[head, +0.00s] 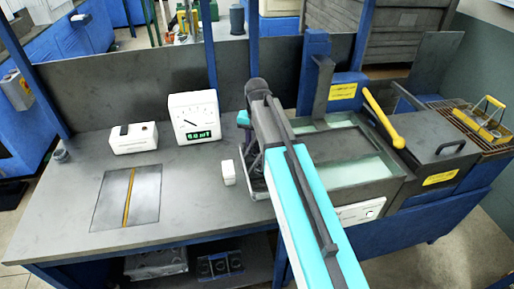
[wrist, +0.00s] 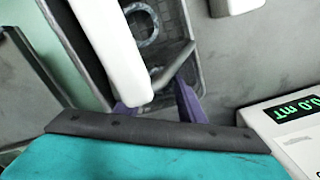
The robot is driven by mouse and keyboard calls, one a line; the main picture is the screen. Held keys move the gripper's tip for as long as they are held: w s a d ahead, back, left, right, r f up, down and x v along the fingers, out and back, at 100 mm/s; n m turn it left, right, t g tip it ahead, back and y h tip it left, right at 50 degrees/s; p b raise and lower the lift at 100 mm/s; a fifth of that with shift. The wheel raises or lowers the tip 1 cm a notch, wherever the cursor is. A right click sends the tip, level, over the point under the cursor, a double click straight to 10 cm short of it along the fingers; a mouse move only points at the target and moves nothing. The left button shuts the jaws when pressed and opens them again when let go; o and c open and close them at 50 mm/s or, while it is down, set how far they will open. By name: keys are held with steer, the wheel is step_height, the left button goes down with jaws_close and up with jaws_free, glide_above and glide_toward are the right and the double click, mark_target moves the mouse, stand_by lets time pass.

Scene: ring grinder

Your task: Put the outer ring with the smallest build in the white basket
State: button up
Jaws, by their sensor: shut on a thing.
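My gripper (head: 250,160) is low over a grey mesh tray (head: 266,186) on the bench, mostly hidden behind my arm in the head view. In the wrist view its purple fingers (wrist: 158,105) lie near the edge of the tray (wrist: 193,62). A white rounded bar crosses in front of the left finger. A grey metal ring (wrist: 143,22) lies in the tray, away from the fingers. I cannot make out any other ring or compare their builds. I cannot tell which container is the white basket.
A small white block (head: 228,172) stands left of the tray, and a gauge with a green display (head: 195,118) behind. A white box (head: 134,138) and a dark plate (head: 127,198) are further left. A machine with a yellow lever (head: 384,118) stands right. The front left bench is free.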

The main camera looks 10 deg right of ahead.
steer(key=o, duration=1.2)
steer(key=shift+c, duration=0.2)
steer(key=shift+r, duration=0.1)
step_height(320, 180, up, 12)
steer(key=p, duration=0.8)
